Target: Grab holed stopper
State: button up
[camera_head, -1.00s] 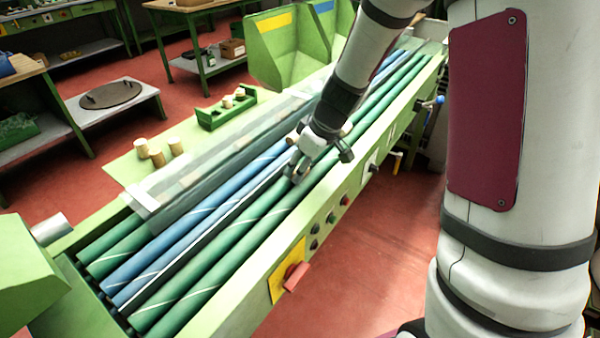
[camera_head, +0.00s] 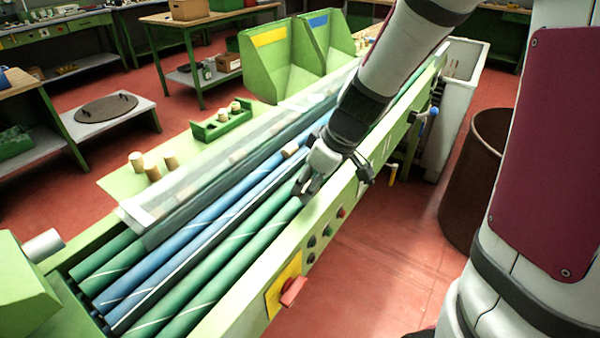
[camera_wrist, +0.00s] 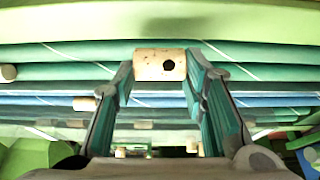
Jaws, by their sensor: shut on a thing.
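The holed stopper (camera_wrist: 160,65) is a pale, speckled cork cylinder with a dark round hole in its side. In the wrist view it lies crosswise between my two fingertips, which are shut on it. In the head view my gripper (camera_head: 306,188) is low over the green rollers (camera_head: 245,243), near the machine's front rail. The stopper in its grip cannot be made out there. Another stopper (camera_head: 290,150) rests on the blue rollers behind my gripper, and a stopper also shows on the rollers at left in the wrist view (camera_wrist: 84,103).
Several stoppers (camera_head: 152,172) stand on the green side ledge. A green rack (camera_head: 222,124) holds a few more. A clear cover (camera_head: 190,185) lies along the far rollers. Two green bins (camera_head: 285,60) stand behind. The front rail has buttons, and a brown barrel (camera_head: 472,170) stands at right.

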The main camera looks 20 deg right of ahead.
jog(key=s+b, duration=0.2)
jog(key=s, duration=0.7)
jog(key=shift+d+r, duration=0.4)
